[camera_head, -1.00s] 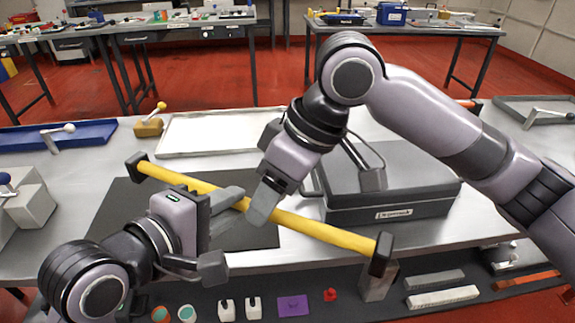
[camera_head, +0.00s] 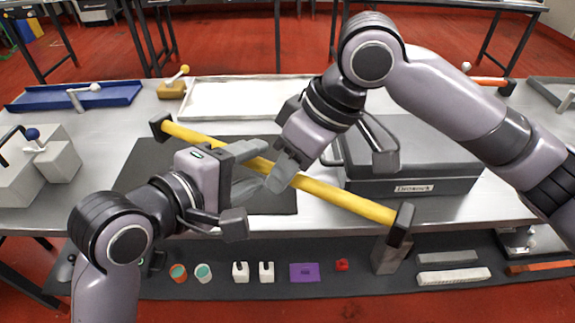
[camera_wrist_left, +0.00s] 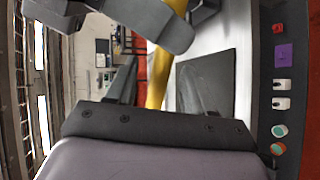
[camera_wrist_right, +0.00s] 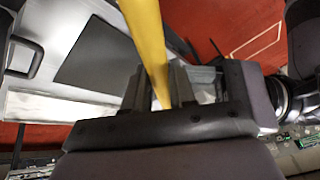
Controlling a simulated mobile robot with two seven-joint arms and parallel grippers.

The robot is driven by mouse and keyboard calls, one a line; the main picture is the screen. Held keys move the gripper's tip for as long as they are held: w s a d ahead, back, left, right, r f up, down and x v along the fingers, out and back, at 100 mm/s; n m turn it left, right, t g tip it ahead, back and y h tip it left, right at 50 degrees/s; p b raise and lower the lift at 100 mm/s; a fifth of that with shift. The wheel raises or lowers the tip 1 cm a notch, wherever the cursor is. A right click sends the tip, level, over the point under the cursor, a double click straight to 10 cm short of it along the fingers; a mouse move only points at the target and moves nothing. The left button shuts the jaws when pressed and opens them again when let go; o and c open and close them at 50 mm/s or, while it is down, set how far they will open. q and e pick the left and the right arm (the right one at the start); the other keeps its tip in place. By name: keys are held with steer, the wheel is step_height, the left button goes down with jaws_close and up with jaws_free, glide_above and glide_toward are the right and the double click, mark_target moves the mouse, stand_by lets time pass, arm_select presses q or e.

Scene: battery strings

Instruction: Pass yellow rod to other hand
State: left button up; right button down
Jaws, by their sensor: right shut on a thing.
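The yellow rod (camera_head: 345,199) has dark block ends and slants above the table from upper left to lower right in the head view. My right gripper (camera_head: 284,172) is shut on its middle part. The right wrist view shows the rod (camera_wrist_right: 150,45) running down between the right fingers (camera_wrist_right: 158,88). My left gripper (camera_head: 260,167) is at the rod just left of the right gripper. In the left wrist view its fingers (camera_wrist_left: 158,85) are spread on either side of the rod (camera_wrist_left: 158,72), with room around it. The exact finger contact is hidden in the head view.
A dark case (camera_head: 415,186) stands behind the rod at right. A dark mat (camera_head: 135,180) lies beneath. A white tray (camera_head: 235,113), blue tray (camera_head: 100,100) and grey blocks (camera_head: 57,162) are around. Small parts, including a purple square (camera_head: 304,272), lie along the front strip.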

arm_select(q)
steer(key=shift+w, duration=0.1)
steer(key=shift+w+d+f+m+t+h, duration=0.15)
steer(key=shift+w+m+t+h, duration=0.15)
steer(key=shift+w+h, duration=0.45)
steer(key=shift+s+f+h, duration=0.1)
steer(key=shift+s+h, duration=0.35)
steer(key=shift+h, duration=0.5)
steer(key=s+a+f+m+y, duration=0.3)
steer(key=s+a+f+m, duration=0.1)
steer(key=f, duration=0.6)
steer(key=s+a+f+m+y, duration=0.4)
steer(key=a+f, duration=0.3)
steer(key=f, duration=0.4)
steer(key=s+a+f+m+g+y, duration=0.1)
steer(key=s+a+f+m+y, duration=0.2)
steer(key=a+f, duration=0.3)
step_height(320, 180, down, 5)
steer(key=shift+s+r+m+y, duration=0.1)
steer(key=shift+s+m+y, duration=0.2)
steer(key=shift+s+m, duration=0.45)
steer(key=shift+s+a, duration=0.1)
